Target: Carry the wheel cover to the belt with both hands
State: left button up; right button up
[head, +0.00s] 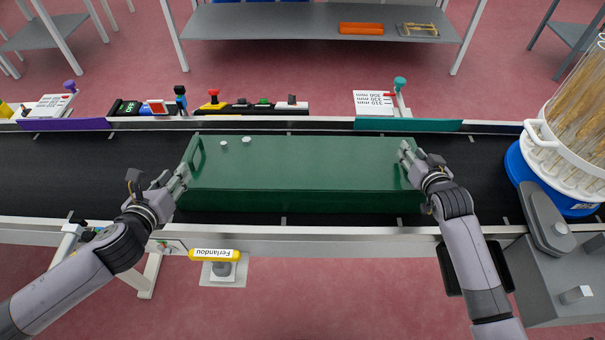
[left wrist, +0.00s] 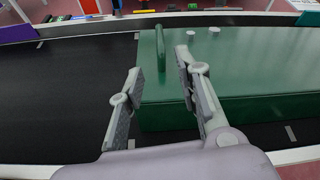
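The wheel cover (head: 300,170) is a long green box with two small light knobs on top. It lies flat over the black belt (head: 80,170), seemingly resting on it. Its left handle (head: 197,152) is a raised green loop, seen also in the left wrist view (left wrist: 160,48). My left gripper (head: 180,178) is at the cover's left end. In the left wrist view its fingers (left wrist: 158,95) are spread, with nothing gripped between them. My right gripper (head: 408,160) is at the cover's right end and hides the handle there; its finger gap is unclear.
A white basket of wheat ears (head: 570,150) stands at right. The belt left of the cover is clear.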

jog(key=shift+s, duration=0.15)
pick_arm(q)
jog(key=shift+s+r, duration=0.15)
jog(key=shift+s, duration=0.15)
pick_arm(e)
jog(key=v, duration=1.1)
jog(key=shift+s+r, duration=0.2)
jog(key=shift+s, duration=0.15)
